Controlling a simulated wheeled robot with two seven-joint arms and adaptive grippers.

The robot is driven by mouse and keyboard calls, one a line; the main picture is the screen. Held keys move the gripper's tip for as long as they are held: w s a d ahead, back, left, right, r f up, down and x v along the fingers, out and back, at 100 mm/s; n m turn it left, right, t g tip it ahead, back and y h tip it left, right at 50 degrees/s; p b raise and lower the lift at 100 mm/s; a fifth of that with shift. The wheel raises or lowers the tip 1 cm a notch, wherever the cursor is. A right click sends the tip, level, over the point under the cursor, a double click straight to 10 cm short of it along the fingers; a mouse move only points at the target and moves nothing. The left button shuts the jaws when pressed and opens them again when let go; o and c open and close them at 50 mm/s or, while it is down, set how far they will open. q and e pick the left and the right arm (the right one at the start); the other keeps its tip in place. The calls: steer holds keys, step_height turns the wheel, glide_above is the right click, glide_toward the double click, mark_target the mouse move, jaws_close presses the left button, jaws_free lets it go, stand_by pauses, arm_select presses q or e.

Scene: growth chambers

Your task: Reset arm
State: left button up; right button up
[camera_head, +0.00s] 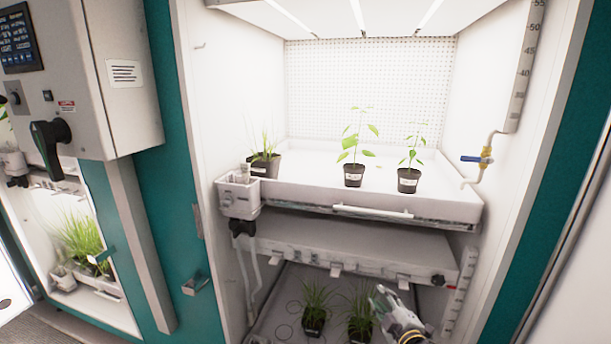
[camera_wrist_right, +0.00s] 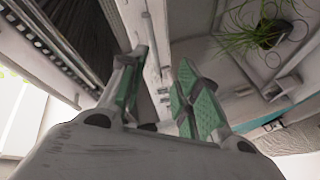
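My right gripper (camera_head: 391,292) is low in the head view, in front of the lower shelf of the open growth chamber, beside a potted grassy plant (camera_head: 360,318). In the right wrist view its two green-padded fingers (camera_wrist_right: 160,80) stand apart with nothing seen between them, so it is open and empty. A potted grassy plant (camera_wrist_right: 266,32) shows at the upper right of that view, apart from the fingers. My left gripper is in neither view.
The upper tray (camera_head: 300,190) bears two leafy potted plants (camera_head: 354,174) (camera_head: 408,180) and a grassy pot (camera_head: 264,163). A second grassy pot (camera_head: 314,318) stands on the lower shelf. A blue-handled valve (camera_head: 478,158) is on the right wall. Another chamber is at left.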

steer(key=s+d+f+m+g+h, duration=0.1)
steer(key=s+d+f+m+g, duration=0.2)
steer(key=f, duration=0.9)
steer(key=d+f+m+g+h, duration=0.1)
steer(key=d+f+m, duration=0.3)
steer(key=f, duration=0.8)
steer(key=s+d+f+m+g, duration=0.1)
steer(key=s+d+f+g, duration=0.15)
steer(key=s+f, duration=0.5)
steer(key=s+d+f+m+g, duration=0.1)
steer(key=s+d+f, duration=0.25)
steer(key=f, duration=0.75)
steer(key=s+f+m+g+h, duration=0.1)
steer(key=s+f+g, duration=0.1)
steer(key=s+f, duration=0.8)
steer(key=s+f+m+g, duration=0.1)
steer(key=s+f+g, duration=0.3)
steer(key=s, duration=0.9)
steer(key=s+a+f, duration=0.2)
steer(key=s+a, duration=0.1)
steer(key=s, duration=0.5)
steer(key=s+a+f+g, duration=0.1)
steer(key=s+a+f, duration=0.2)
steer(key=s, duration=0.6)
steer(key=shift+a+f+y, duration=0.3)
steer(key=shift+a, duration=0.3)
steer(key=shift+w, duration=0.1)
